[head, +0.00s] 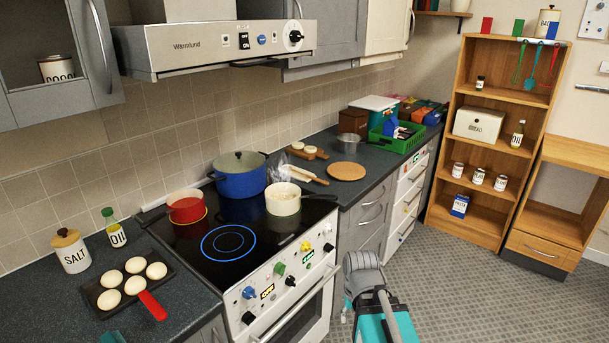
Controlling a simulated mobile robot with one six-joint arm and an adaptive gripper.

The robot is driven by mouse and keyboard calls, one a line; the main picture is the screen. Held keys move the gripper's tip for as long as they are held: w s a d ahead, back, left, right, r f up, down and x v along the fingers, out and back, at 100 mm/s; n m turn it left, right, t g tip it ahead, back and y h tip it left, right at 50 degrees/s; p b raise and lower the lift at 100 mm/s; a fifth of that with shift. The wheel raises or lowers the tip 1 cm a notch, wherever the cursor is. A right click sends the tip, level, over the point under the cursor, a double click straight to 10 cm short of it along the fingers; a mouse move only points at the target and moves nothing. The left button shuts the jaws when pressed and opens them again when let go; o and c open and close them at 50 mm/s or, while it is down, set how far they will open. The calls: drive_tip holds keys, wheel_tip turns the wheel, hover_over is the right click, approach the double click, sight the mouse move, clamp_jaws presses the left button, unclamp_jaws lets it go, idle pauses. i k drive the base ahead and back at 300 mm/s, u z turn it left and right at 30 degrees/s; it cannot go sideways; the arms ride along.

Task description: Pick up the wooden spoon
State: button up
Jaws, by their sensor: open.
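No wooden spoon shows clearly. A long pale wooden utensil with a darker end (305,175) lies on the counter behind the cream pot (283,199); I cannot tell whether it is a spoon or a rolling pin. The cream pot stands at the right back of the hob, with a handle pointing right. My gripper (346,309) is low in front of the oven and drawers, open and apart from the counter things. My own arm partly hides it, and nothing shows held in it.
A blue lidded pot (238,176) and a red pan (187,207) stand on the black hob (190,240). A round wooden board (346,171) and green crate (401,141) are on the right counter. The shelf (463,120) stands right. The floor (470,290) is clear.

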sight(304, 175)
drive_tip(key=z, duration=0.05)
drive_tip(key=i, duration=0.95)
drive_tip(key=u, duration=0.1)
